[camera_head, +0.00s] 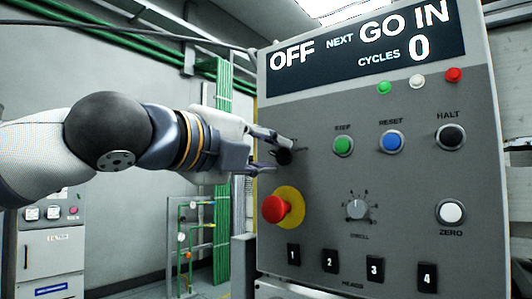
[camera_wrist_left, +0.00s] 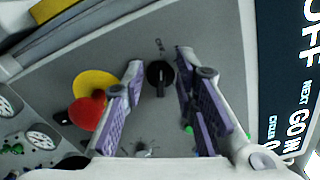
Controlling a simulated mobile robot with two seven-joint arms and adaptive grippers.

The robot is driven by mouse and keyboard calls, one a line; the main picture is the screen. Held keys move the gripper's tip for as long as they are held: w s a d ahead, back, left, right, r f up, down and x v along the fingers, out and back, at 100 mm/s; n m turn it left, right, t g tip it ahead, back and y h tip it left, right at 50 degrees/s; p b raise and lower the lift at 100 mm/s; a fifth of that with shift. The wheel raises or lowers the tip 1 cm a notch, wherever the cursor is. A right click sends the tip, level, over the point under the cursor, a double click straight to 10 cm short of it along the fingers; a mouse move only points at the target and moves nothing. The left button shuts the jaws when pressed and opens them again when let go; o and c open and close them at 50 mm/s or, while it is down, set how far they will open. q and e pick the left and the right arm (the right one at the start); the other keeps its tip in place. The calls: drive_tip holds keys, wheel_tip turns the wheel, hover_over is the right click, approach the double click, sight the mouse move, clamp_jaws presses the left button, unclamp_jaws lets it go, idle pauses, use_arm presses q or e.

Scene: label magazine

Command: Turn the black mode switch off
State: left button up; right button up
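The black mode switch (camera_head: 284,156) is a round knob at the upper left of the grey control panel (camera_head: 318,210). In the left wrist view the switch (camera_wrist_left: 160,76) shows between my fingers, with a raised grip bar across it. My left gripper (camera_head: 277,152) is at the switch, one finger above and one below it. In the left wrist view its fingers (camera_wrist_left: 158,80) are spread, with a gap visible on both sides of the knob. The display (camera_head: 365,45) reads OFF, NEXT GO IN, CYCLES 0. My right gripper is not in view.
A red mushroom button on a yellow base (camera_head: 290,205) sits just below the switch. Green (camera_head: 343,145), blue (camera_head: 391,141) and black (camera_head: 451,136) buttons lie to the right. A grey dial (camera_head: 356,208) and several numbered black rockers (camera_head: 330,261) are lower down.

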use_arm(q)
drive_tip(key=v, duration=1.2)
